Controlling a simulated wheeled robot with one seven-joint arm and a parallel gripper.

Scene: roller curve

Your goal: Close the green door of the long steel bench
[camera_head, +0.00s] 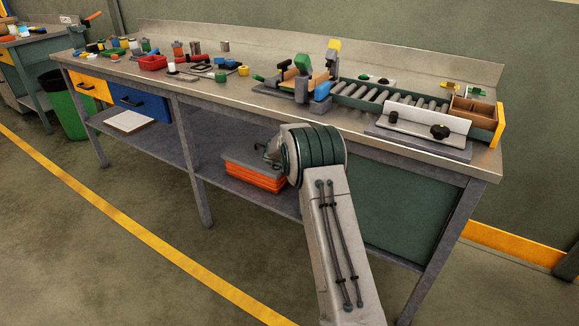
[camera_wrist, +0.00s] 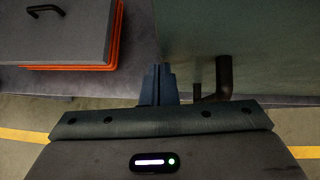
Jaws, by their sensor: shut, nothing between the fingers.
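The green door (camera_head: 405,210) is the flat panel under the right end of the long steel bench (camera_head: 290,112). Its left part is hidden behind my arm in the head view. In the wrist view the green door (camera_wrist: 260,50) fills the upper right, with a dark bar handle (camera_wrist: 224,78) near its lower left part. I cannot tell how far ajar it stands. My gripper (camera_wrist: 158,72) is shut and empty, its fingertips left of the handle, near the door's left edge. I cannot tell whether they touch. The fingers are hidden in the head view.
An orange case with a grey lid (camera_wrist: 70,30) lies on the lower shelf, left of my fingers. The benchtop holds a roller track (camera_head: 380,95), clamps and small parts. A blue drawer (camera_head: 140,101) and bench legs stand left. Floor in front is clear.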

